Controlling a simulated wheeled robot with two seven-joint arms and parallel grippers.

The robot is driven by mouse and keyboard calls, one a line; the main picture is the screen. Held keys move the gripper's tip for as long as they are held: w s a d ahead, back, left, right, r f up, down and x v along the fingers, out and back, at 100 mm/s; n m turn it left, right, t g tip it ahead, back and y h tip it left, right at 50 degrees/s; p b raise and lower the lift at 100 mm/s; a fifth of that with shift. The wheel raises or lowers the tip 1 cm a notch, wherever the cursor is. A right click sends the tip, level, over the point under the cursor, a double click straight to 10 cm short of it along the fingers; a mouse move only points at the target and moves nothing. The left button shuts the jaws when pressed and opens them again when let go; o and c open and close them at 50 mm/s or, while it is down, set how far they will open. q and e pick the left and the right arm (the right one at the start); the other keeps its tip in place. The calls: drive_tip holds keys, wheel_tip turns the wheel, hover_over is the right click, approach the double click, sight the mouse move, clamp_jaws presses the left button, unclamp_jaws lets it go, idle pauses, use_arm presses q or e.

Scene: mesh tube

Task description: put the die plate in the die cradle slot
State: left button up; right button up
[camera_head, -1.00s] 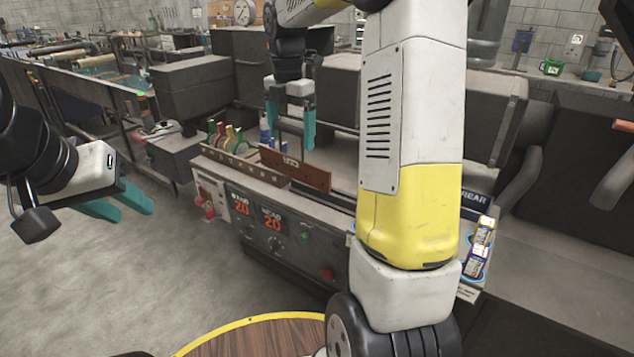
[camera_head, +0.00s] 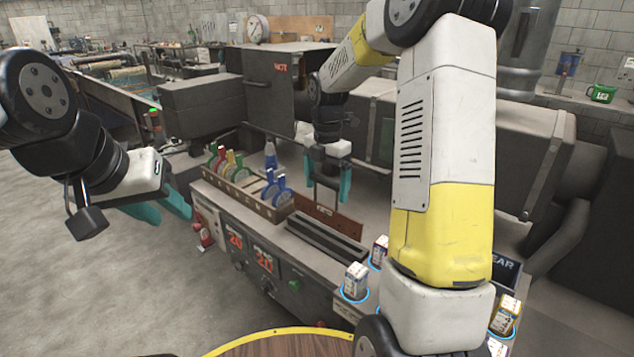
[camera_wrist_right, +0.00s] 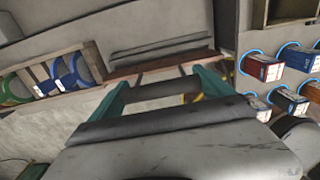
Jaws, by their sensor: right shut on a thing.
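The die plate is a flat reddish-brown plate (camera_head: 345,222). My right gripper (camera_head: 328,192) is shut on it from above and holds it upright on its long edge. The die cradle (camera_head: 322,242) is a dark, long block with a slot on the machine's top. In the head view the plate shows just behind the cradle; the gap between them is hard to judge. In the right wrist view the plate (camera_wrist_right: 150,67) spans between the fingertips, beside the dark cradle (camera_wrist_right: 160,44). My left gripper (camera_head: 163,208) is open and empty, off to the left.
Small boxes in blue-ringed spots (camera_head: 355,282) stand to the right. A large dark housing (camera_head: 280,85) rises behind.

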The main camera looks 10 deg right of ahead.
sight(326, 202)
drive_tip(key=shift+f, duration=2.9)
drive_tip(key=o, duration=1.8)
drive_tip(key=shift+f, duration=0.2)
wheel_tip(326, 202, up, 12)
drive_tip(key=shift+r, duration=0.1)
drive_tip(key=s+a+r+m+t+y, duration=0.1)
drive_tip(key=s+r+m+t, duration=0.2)
drive_tip(key=s+m, duration=0.9)
drive_tip(key=s+a+r+m+t+y, duration=0.1)
drive_tip(key=s+r+m+t, duration=0.2)
drive_tip(key=s+m, duration=0.9)
drive_tip(key=shift+s+r+m, duration=0.15)
drive_tip(key=shift+r+m, duration=0.35)
drive_tip(key=shift+r, duration=0.15)
drive_tip(key=shift+a, duration=0.1)
